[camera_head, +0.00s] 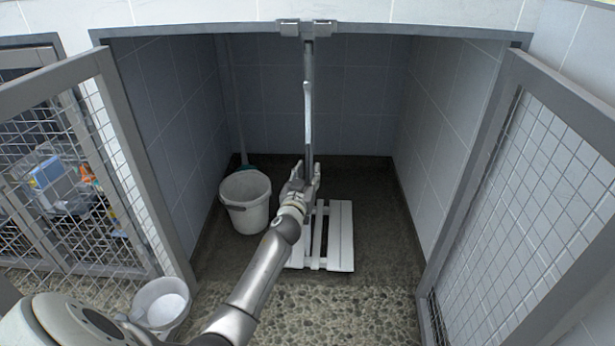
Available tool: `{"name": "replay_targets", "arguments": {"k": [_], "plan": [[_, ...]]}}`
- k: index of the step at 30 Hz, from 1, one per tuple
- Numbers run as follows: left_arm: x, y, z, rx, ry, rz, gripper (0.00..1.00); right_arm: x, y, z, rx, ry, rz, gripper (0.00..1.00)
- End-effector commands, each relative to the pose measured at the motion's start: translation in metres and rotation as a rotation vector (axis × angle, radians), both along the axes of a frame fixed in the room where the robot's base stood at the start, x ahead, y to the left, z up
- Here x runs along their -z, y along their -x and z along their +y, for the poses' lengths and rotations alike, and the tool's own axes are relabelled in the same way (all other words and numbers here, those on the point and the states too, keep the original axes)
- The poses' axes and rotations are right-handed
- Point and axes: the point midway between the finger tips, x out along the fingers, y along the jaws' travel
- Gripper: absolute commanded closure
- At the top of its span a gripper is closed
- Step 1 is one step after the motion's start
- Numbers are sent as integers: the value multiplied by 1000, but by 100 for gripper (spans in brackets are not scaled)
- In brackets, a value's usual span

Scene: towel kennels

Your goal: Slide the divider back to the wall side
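The divider (308,65) is a narrow grey upright in the middle of the kennel, seen nearly edge-on. It hangs from a bracket (307,28) on the top rail and carries a pale handle bar (307,100). My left gripper (308,170) is at the divider's lower front edge, with one finger on each side of it. The fingers look spread, with small gaps beside the edge; contact is hard to judge. My gripper and wrist hide the bottom of the divider. My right gripper is out of view.
A white bucket (246,213) stands left of the divider. A white slatted board (340,238) lies on the floor at its right, partly behind my arm. Tiled walls (440,130) close both sides. Mesh doors stand open at left (130,160) and right (495,180).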

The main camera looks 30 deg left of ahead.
Motion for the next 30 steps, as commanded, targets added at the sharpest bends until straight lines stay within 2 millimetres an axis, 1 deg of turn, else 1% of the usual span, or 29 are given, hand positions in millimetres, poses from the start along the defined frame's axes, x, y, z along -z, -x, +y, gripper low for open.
{"name": "replay_targets", "arguments": {"k": [9, 11, 17, 26, 30], "plan": [[0, -2, 1, 0, -1, 1, 67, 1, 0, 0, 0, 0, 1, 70], [0, -2, 1, 0, -1, 1, 74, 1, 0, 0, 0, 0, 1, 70], [0, -2, 1, 0, -1, 1, 99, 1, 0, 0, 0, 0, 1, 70], [0, -2, 1, 0, -1, 1, 100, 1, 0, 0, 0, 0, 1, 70], [1, -5, 0, 0, 0, 0, 100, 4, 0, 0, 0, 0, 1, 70]]}}
